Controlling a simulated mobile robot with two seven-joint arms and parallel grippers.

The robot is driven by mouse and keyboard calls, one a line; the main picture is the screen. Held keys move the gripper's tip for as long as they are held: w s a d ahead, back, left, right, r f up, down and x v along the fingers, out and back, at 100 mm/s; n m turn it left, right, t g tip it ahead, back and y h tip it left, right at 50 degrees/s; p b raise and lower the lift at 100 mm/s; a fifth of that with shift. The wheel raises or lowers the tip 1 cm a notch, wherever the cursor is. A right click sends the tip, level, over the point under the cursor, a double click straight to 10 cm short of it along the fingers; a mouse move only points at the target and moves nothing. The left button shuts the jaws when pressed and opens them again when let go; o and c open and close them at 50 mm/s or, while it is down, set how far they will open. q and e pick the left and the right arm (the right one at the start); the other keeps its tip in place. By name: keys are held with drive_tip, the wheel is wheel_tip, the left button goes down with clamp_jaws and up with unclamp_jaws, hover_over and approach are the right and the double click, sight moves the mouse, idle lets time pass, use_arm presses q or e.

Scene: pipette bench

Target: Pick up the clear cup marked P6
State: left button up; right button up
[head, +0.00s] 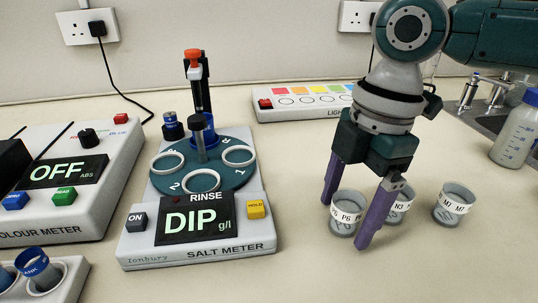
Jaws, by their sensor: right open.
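The clear cup marked P6 (346,214) stands upright on the bench in the head view, with a white label band around it. My right gripper (345,223) points down over it, open, with its two purple fingers on either side of the cup in the picture. The left finger overlaps the cup's left rim and the right finger passes along its right edge. I cannot tell whether either finger touches it. My left gripper is not in view.
A cup marked N3 (403,203) stands just right of the right finger, partly hidden by it. A cup marked M7 (454,204) is farther right. The salt meter (195,246) stands to the left. A bottle (517,132) is at the right.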

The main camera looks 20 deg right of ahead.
drive_tip(key=shift+c, duration=0.2)
drive_tip(key=c, duration=1)
clamp_jaws()
drive_tip(key=shift+r, duration=0.1)
